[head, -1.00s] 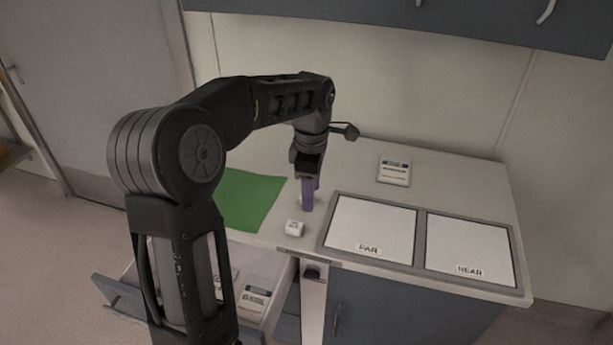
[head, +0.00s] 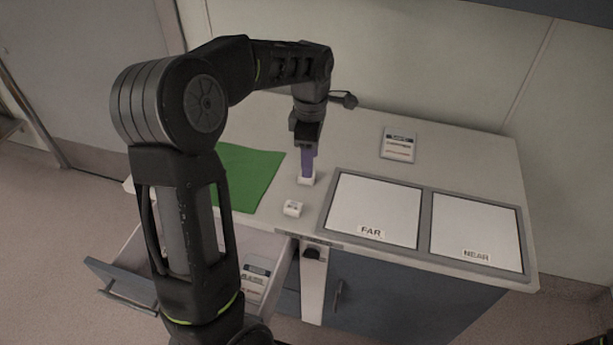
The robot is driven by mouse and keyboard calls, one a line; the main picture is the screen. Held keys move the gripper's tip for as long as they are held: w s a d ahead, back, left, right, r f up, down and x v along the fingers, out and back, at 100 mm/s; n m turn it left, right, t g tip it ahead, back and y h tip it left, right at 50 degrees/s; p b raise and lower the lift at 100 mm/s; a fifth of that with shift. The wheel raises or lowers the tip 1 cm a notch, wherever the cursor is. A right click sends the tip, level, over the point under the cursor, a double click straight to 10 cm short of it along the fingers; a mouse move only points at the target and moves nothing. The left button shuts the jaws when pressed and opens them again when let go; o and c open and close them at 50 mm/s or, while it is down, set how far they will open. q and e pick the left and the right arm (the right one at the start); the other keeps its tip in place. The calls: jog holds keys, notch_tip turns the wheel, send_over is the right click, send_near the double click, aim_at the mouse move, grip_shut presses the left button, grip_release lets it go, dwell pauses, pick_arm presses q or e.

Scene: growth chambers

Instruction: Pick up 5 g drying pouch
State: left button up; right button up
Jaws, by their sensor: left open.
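My left gripper (head: 308,165), with purple fingers, points down over the counter, open. A small white packet (head: 306,181) is at its fingertips, partly hidden by them; I cannot tell whether they touch it. A second small white packet with dark print (head: 293,208) lies on the counter just in front of it. I cannot read which of these is the 5 g drying pouch. My right gripper is not in view.
A green mat (head: 250,175) lies left of the gripper. A framed pair of white panels, FAR (head: 375,208) and NEAR (head: 476,232), is at right. A labelled flat packet (head: 398,144) lies behind. An open drawer (head: 262,250) below holds labelled packets.

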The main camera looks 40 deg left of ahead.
pick_arm(q)
notch_tip(320, 180, down, 5)
jog(key=shift+w+f+p, duration=0.1)
jog(key=shift+w+p, duration=0.05)
jog(key=shift+p, duration=0.35)
jog(key=shift+c, duration=0.4)
grip_shut()
dwell(0.5)
